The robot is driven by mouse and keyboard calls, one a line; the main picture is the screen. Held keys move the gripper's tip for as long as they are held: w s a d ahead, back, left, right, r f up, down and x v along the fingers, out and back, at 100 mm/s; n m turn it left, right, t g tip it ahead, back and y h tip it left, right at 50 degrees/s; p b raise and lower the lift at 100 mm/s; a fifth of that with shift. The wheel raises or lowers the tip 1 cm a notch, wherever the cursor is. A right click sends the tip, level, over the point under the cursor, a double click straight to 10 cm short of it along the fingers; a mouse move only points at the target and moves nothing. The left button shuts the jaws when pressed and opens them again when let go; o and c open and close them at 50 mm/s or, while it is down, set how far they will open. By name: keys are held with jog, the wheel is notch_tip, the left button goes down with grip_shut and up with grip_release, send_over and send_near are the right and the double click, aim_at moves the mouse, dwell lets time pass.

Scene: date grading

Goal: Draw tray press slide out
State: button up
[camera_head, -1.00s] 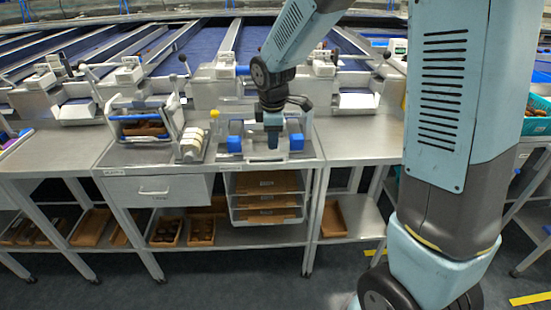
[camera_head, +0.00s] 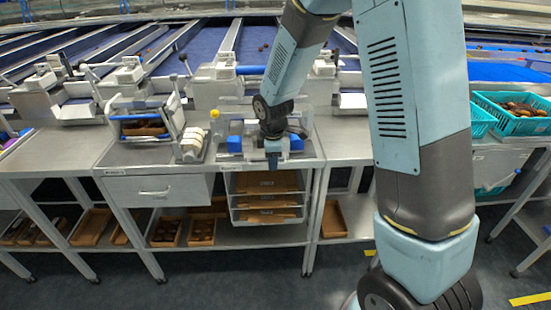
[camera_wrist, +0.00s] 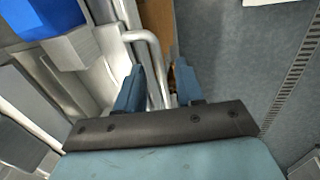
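The tray press (camera_head: 238,128), a grey metal fixture with blue blocks, stands on the right half of the middle steel bench. My gripper (camera_head: 272,158) points down at the press's front edge and hides part of it. In the wrist view, the bent silver bar of the slide's handle (camera_wrist: 142,36) runs down between the fingers of my gripper (camera_wrist: 158,75). The fingers are apart, with a gap visible beside the bar; whether either touches it is unclear. A blue block (camera_wrist: 40,15) of the press shows at the upper left.
Another fixture with pale rollers (camera_head: 192,143) stands left on the same bench. Below are a closed drawer (camera_head: 190,186) and a rack of brown trays (camera_head: 267,183). Teal crates (camera_head: 515,124) of dates stand at the right.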

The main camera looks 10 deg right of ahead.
jog(key=shift+c, duration=0.4)
grip_shut()
dwell(0.8)
